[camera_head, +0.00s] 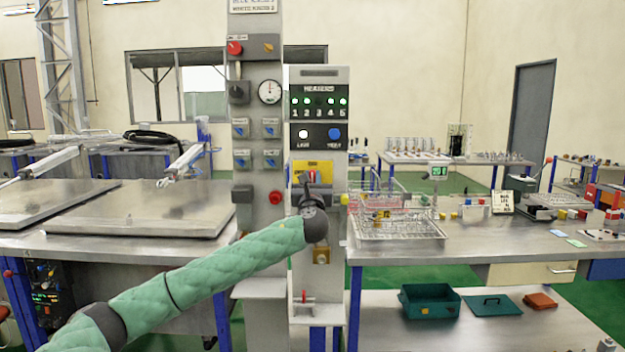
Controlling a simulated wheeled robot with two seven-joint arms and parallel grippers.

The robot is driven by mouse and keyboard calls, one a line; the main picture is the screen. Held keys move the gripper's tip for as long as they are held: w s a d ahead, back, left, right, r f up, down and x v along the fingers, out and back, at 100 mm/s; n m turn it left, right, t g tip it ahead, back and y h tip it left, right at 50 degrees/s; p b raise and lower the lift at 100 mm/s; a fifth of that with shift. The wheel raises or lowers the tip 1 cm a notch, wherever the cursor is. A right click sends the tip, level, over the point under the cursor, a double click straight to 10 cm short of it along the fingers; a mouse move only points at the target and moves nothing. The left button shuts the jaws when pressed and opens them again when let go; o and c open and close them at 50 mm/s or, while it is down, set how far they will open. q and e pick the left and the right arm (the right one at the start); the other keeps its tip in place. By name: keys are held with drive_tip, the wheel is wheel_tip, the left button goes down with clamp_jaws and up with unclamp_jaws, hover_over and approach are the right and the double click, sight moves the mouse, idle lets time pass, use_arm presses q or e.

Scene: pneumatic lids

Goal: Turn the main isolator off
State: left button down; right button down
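The likely main isolator (325,166) is a yellow plate with a red rotary handle, on the grey heater control column below the white and blue buttons. My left arm, in a green padded sleeve, reaches up from the lower left. My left gripper (312,184) is at the isolator's lower part, in front of its handle. The gripper and wrist hide much of the handle, so its position is unclear. I cannot tell whether the fingers are open, shut or touching the handle. My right gripper is out of view.
The heater panel (319,102) has several lit green lamps. To its left, a second column (257,130) carries a gauge, knobs and switches. A red button (275,197) is just left of my gripper. A wire basket (395,215) stands on the right bench; steel lids (140,208) lie left.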

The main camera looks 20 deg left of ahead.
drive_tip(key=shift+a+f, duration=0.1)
use_arm(q)
drive_tip(key=shift+a+f+n+y+b, duration=0.15)
drive_tip(key=shift+n+y+b, duration=0.4)
drive_tip(key=shift+n, duration=0.65)
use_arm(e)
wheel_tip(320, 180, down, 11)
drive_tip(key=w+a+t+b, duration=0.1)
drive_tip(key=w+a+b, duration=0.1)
use_arm(q)
drive_tip(key=shift+s+a+f+n+g+y+p, duration=0.15)
drive_tip(key=shift+a+f+n+g+y, duration=0.75)
drive_tip(key=shift+n, duration=2.45)
drive_tip(key=shift+s+d+r+n+g+y+p, duration=0.15)
drive_tip(key=shift+n+g+y, duration=0.3)
drive_tip(key=shift+n+g, duration=2.1)
drive_tip(key=shift+s+a+f+n+g+y+p, duration=0.15)
drive_tip(key=shift+a+f+n+g+y, duration=0.35)
drive_tip(key=shift+n, duration=3.7)
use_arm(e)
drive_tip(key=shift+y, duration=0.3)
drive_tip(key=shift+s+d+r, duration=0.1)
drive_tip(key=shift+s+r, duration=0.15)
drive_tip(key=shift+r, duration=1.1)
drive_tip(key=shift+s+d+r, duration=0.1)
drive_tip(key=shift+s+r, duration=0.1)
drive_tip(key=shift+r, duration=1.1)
use_arm(q)
drive_tip(key=shift+w+d, duration=0.1)
drive_tip(key=shift+d, duration=0.05)
